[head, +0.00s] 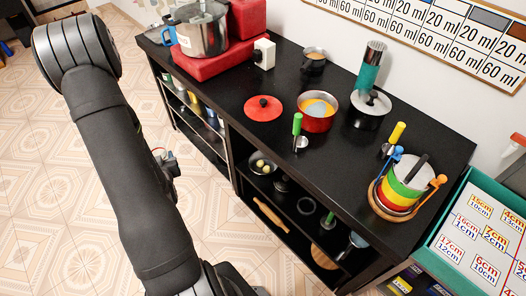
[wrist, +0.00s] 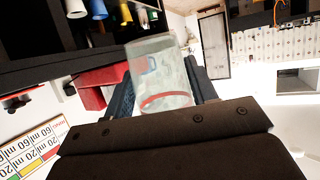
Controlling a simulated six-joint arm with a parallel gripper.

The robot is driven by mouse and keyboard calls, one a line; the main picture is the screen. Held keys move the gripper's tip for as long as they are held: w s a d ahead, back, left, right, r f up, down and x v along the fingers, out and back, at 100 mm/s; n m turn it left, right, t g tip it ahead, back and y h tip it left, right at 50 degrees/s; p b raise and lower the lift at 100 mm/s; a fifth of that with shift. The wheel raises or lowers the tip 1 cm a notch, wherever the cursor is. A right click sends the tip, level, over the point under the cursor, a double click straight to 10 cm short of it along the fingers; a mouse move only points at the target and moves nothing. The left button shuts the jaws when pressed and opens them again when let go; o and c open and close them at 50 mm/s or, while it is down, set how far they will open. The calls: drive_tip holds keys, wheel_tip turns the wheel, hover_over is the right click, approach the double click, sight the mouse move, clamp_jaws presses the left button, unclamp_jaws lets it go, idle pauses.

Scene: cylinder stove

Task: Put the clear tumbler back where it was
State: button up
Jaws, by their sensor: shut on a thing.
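The clear tumbler (wrist: 160,60) is in the middle of the wrist view, see-through and slightly tilted in the picture. A red band and a small blue patch show on or through it. My gripper (wrist: 161,88) is shut on the tumbler, with one dark finger on each side. The dark gripper body covers the lower part of the wrist view. In the head view my arm fills the left side, and I cannot clearly make out the tumbler there.
The black counter (head: 235,95) holds a steel pot (head: 203,35) on red blocks, a red lid (head: 263,107), a red pot (head: 317,112) and striped bowls (head: 402,188). Shelves below hold cups (wrist: 98,9) and dishes. Open tiled floor lies left of the counter.

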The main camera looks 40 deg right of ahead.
drive_tip(key=s+d+r+m+g+h, duration=0.2)
drive_tip(key=s+d+m+g+h, duration=0.15)
drive_tip(key=s+d, duration=0.6)
drive_tip(key=s+d+r+m+g+h, duration=0.35)
drive_tip(key=s+d+m, duration=0.2)
drive_tip(key=d, duration=0.65)
drive_tip(key=s+d+r+m+g+h, duration=0.15)
drive_tip(key=s+d, duration=0.35)
drive_tip(key=s, duration=0.7)
drive_tip(key=s+d+r+m+g, duration=0.2)
drive_tip(key=s+d+r, duration=0.15)
drive_tip(key=s, duration=0.85)
drive_tip(key=s+d+r+m+g, duration=0.2)
drive_tip(key=s+d, duration=0.4)
drive_tip(key=s, duration=0.5)
drive_tip(key=shift+n, duration=0.25)
drive_tip(key=w+d+f, duration=0.1)
drive_tip(key=w+f, duration=0.1)
drive_tip(key=w, duration=0.1)
drive_tip(key=w+d+f, duration=0.1)
drive_tip(key=w+f, duration=0.1)
drive_tip(key=w, duration=0.2)
drive_tip(key=w+d+f, duration=0.2)
drive_tip(key=w, duration=0.1)
drive_tip(key=shift+w+f, duration=0.15)
drive_tip(key=shift+f, duration=2.2)
